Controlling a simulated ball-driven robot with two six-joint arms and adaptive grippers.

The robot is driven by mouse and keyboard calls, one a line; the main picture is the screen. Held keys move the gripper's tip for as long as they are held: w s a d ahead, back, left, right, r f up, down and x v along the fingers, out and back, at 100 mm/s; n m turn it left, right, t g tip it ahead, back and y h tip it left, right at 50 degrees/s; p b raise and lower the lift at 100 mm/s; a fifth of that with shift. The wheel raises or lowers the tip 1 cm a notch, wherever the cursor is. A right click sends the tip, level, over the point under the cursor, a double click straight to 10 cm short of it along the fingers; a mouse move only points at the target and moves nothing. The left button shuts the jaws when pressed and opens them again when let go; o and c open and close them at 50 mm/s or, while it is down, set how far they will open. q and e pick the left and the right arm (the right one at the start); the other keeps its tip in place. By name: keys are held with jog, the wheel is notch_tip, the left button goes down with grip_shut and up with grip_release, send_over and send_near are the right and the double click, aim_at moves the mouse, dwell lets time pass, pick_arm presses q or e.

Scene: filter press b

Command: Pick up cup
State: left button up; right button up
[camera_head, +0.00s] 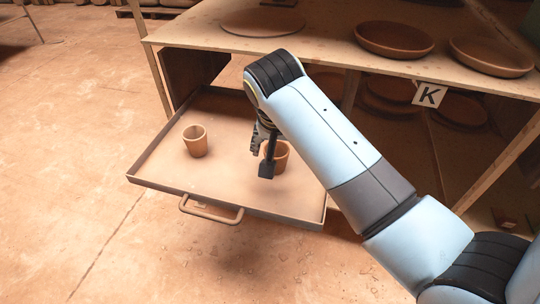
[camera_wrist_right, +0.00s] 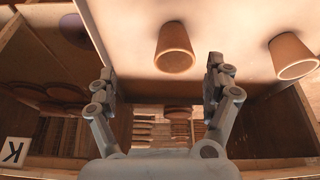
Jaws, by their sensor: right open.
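Two terracotta cups stand upright in an open drawer (camera_head: 160,165). One cup (camera_head: 195,141) is in the left part of the drawer, clear of the gripper. The other cup (camera_head: 279,156) is to its right, partly hidden behind my right gripper (camera_head: 263,158). In the right wrist view, my right gripper (camera_wrist_right: 160,72) is open and empty, its fingers apart. One cup (camera_wrist_right: 176,48) shows ahead, between the directions of the two fingers; I cannot tell the exact distance to it. The other cup (camera_wrist_right: 291,57) shows at the right edge. My left gripper is not in view.
The drawer has low walls and a front handle (camera_head: 211,211). It sticks out below a wooden tabletop (camera_head: 310,38) carrying shallow terracotta dishes (camera_head: 394,39). A K sign (camera_head: 429,95) hangs on the table edge. More dishes sit on a shelf below. Floor at the left is clear.

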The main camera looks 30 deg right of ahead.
jog(key=w+r, duration=0.1)
jog(key=w, duration=0.1)
jog(key=m+b, duration=0.1)
jog(key=b, duration=0.1)
send_near(276, 154)
jog(key=shift+s+f, duration=0.25)
jog(key=shift+f, duration=0.3)
jog(key=shift+s+f, duration=0.2)
jog(key=shift+f, duration=0.4)
jog(key=b+x, duration=0.1)
jog(key=x, duration=0.4)
jog(key=shift+w+d, duration=0.1)
jog(key=shift+w, duration=0.1)
jog(key=c, duration=1.2)
